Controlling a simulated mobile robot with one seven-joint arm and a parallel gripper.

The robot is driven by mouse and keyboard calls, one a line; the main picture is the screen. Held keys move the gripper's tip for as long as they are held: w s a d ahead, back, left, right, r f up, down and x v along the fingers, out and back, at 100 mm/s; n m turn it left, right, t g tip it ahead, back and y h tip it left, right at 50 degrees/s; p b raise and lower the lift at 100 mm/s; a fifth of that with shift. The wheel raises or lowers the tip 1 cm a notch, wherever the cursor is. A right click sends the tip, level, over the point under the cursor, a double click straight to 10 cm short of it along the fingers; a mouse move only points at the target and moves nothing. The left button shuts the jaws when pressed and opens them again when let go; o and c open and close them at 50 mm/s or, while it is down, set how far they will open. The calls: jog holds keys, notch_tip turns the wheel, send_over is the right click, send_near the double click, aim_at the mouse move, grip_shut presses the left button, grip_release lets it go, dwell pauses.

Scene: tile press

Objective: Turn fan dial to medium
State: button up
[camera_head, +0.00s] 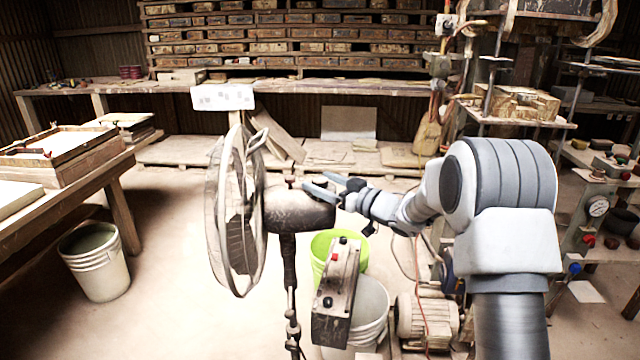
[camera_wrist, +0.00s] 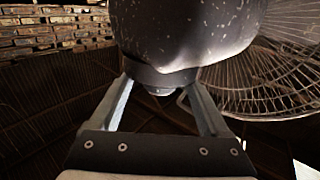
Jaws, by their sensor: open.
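The fan stands in the middle of the head view, with a round wire cage (camera_head: 237,215) on the left and a dark motor housing (camera_head: 300,212) behind it on a thin pole. A small reddish-brown knob (camera_head: 290,182) sticks up from the top of the housing. My gripper (camera_head: 318,186) is open at the right end of the housing, close to its upper edge. In the wrist view the speckled housing (camera_wrist: 185,30) fills the upper middle, and the open fingers of my gripper (camera_wrist: 158,92) reach to either side of its dark end. No dial markings are readable.
A control box (camera_head: 337,290) with a red button stands below my gripper, before a green bucket (camera_head: 325,243) and a white bucket (camera_head: 370,310). A worktable (camera_head: 95,180) is at the left, a motor (camera_head: 425,316) at lower right.

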jog(key=shift+w+a, duration=0.3)
jog(key=shift+a, duration=0.05)
grip_shut()
